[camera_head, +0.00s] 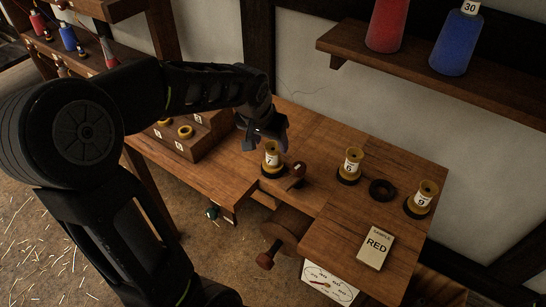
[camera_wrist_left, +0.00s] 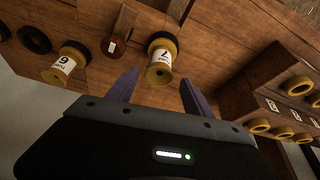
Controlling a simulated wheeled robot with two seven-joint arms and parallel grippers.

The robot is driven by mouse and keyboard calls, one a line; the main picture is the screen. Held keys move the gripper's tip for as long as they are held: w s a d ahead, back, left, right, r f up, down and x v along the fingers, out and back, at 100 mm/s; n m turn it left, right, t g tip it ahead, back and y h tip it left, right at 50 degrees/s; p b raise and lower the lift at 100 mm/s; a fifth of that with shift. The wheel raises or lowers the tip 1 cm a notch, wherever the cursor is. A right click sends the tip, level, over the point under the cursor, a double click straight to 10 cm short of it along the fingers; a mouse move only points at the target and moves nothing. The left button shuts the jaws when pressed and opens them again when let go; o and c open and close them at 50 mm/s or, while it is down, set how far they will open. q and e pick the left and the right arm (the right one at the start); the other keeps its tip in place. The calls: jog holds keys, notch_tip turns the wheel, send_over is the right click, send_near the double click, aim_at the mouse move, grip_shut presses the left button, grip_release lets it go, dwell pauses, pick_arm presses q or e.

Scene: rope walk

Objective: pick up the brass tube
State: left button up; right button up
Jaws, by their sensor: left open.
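Several brass tubes with white numbered labels are in view. One brass tube (camera_head: 272,157) stands upright on a dark round base on the wooden bench; its label reads 7 in the left wrist view (camera_wrist_left: 161,59). My left gripper (camera_head: 266,138) is just above and beside this tube, open and empty. In the left wrist view its two fingers (camera_wrist_left: 158,84) stand apart, with the tube just beyond the tips and between their lines. A tube labelled 6 (camera_head: 350,165) stands to the right, and one labelled 9 (camera_head: 421,199) farther right. My right gripper is not in view.
A wooden knob (camera_head: 293,177) stands close beside the nearest tube. An empty dark ring (camera_head: 382,190) lies between tubes 6 and 9. A card marked RED (camera_head: 376,248) lies at the front. A stepped rack with brass rings (camera_head: 186,131) is on the left. A shelf (camera_head: 440,80) overhangs at right.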

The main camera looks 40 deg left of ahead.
aim_at(272, 147)
pick_arm(q)
jog(key=p+x, duration=0.1)
jog(key=x, duration=0.4)
jog(key=shift+f, duration=0.15)
jog(key=shift+s, duration=0.1)
jog(key=shift+c, duration=0.3)
grip_shut()
dwell(0.5)
